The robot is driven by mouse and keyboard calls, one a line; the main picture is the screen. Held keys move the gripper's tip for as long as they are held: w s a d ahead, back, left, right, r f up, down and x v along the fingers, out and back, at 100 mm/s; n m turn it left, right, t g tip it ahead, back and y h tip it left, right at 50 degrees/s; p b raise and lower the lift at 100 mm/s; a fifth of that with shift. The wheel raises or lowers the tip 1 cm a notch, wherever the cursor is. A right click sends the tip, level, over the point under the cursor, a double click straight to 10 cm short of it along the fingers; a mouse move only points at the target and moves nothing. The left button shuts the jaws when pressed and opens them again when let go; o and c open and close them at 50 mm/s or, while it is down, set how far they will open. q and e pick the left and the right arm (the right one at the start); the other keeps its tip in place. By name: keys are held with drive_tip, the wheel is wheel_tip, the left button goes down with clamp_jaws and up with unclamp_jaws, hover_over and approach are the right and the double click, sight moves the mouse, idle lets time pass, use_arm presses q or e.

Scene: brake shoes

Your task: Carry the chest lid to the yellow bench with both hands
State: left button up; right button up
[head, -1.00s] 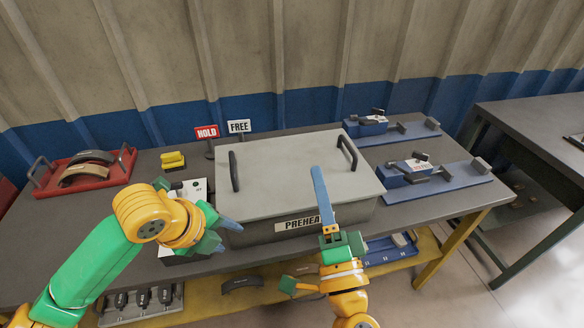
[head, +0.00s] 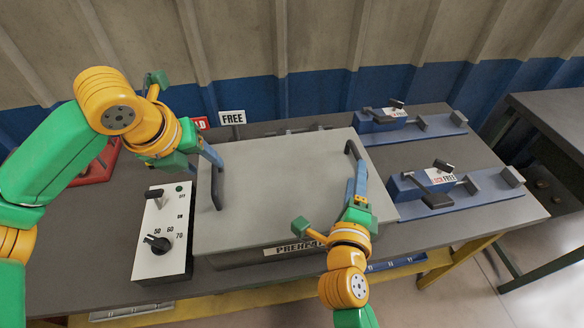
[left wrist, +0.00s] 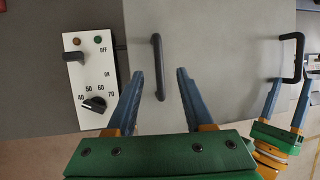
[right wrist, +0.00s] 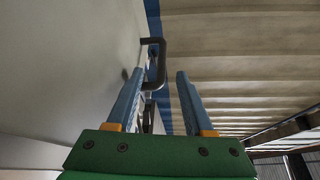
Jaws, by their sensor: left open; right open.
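The chest lid (head: 285,190) is a flat grey plate on the chest labelled PREHEAT, with a dark handle on each side. My left gripper (head: 212,157) is open at the left handle (head: 216,187); in the left wrist view that handle (left wrist: 158,68) shows between the spread fingertips. My right gripper (head: 357,178) is open at the right handle (head: 352,149), which shows between the fingertips in the right wrist view (right wrist: 158,62). I cannot tell whether fingers touch the handles. The bench (head: 480,222) under the chest has a grey top and yellow legs.
A white control box (head: 163,220) with a knob stands left of the chest. Blue fixtures (head: 440,190) lie to its right. A FREE sign (head: 232,118) stands behind it; my left arm partly hides a red tray (head: 100,165). Another dark bench (head: 550,115) stands at right.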

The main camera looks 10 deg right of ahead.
sight(214, 173)
drive_tip(key=shift+s+a+r, duration=0.2)
drive_tip(key=shift+s+r, duration=0.05)
drive_tip(key=shift+s, duration=0.2)
use_arm(q)
drive_tip(key=x, duration=0.5)
drive_tip(key=shift+f, duration=0.45)
use_arm(e)
drive_tip(key=x, duration=0.6)
drive_tip(key=shift+w+d+f, duration=0.15)
drive_tip(key=shift+w, duration=0.15)
use_arm(q)
drive_tip(key=shift+w+d+f, duration=0.1)
drive_tip(key=shift+w+f, duration=0.05)
drive_tip(key=shift+f, duration=0.35)
use_arm(e)
drive_tip(key=shift+w+d, duration=0.2)
drive_tip(key=shift+w, duration=0.2)
use_arm(q)
clamp_jaws()
use_arm(e)
clamp_jaws()
drive_tip(key=shift+f, duration=0.1)
use_arm(q)
drive_tip(key=shift+r, duration=0.1)
